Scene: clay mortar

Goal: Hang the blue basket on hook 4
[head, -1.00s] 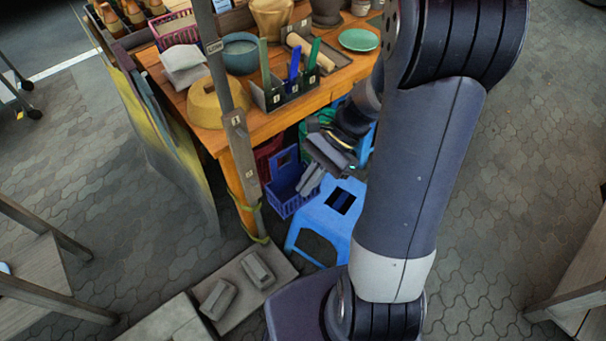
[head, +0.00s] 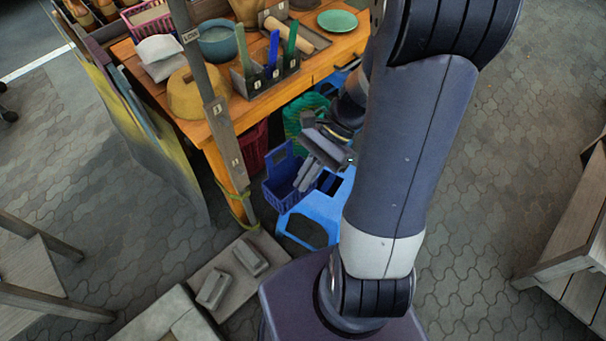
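The blue basket (head: 279,188) hangs below and left of my gripper, in front of the table's near leg and beside the blue stool. It is upright, with a raised handle on its far side. My gripper (head: 306,176) reaches down at the basket's right side. Its grey fingers look close together on the rim, though the contact itself is hard to see. The basket keeps its place against the gripper, so it appears held. A grey post (head: 217,108) with small number labels stands at the table's near corner. I cannot make out hook 4.
The wooden table (head: 319,70) holds pots, a tool box (head: 262,83) and a green plate (head: 337,21). The blue stool (head: 325,207) stands right of the basket. A red crate (head: 252,148) is under the table. Clay blocks (head: 250,257) lie on a low slab.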

